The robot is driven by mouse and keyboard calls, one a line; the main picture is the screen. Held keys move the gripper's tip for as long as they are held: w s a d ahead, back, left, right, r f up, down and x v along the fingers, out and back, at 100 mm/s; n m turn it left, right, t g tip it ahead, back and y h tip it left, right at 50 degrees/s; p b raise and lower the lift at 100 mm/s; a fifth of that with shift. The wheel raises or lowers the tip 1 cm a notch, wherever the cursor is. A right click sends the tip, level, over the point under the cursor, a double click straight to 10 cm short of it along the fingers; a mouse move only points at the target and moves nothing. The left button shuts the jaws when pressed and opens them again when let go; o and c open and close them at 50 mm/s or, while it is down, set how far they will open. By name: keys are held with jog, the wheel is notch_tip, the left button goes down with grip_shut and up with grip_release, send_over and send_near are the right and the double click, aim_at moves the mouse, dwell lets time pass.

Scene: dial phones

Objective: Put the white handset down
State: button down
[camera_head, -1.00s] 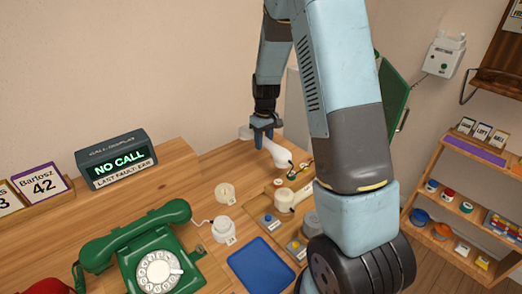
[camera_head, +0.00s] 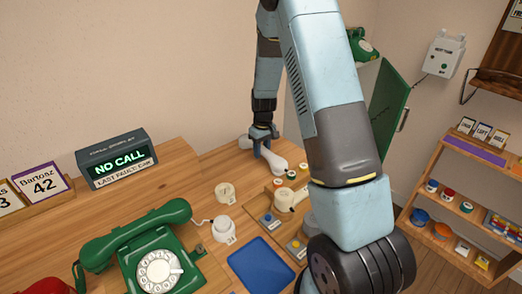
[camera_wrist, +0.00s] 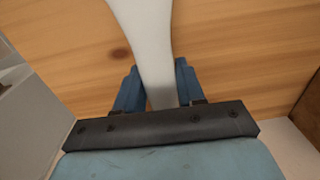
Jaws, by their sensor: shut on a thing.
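The white handset (camera_head: 274,160) is at the back of the wooden desk, beyond the small board of parts. My gripper (camera_head: 263,143) is shut on its middle from above, with one end of the handset showing on each side. In the wrist view the handset (camera_wrist: 152,45) runs up the picture between the blue fingers of my gripper (camera_wrist: 159,95), over bare wood. I cannot tell whether the handset touches the desk or hangs just above it.
A green dial phone (camera_head: 160,262) stands at the front left, near a display (camera_head: 117,158) reading NO CALL. A blue tray (camera_head: 260,265) and a board with buttons (camera_head: 285,200) lie nearer than the handset. An open green door (camera_head: 388,100) is behind my arm.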

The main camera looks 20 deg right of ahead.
jog(key=c, duration=0.7)
grip_release()
jog(key=shift+r, duration=0.1)
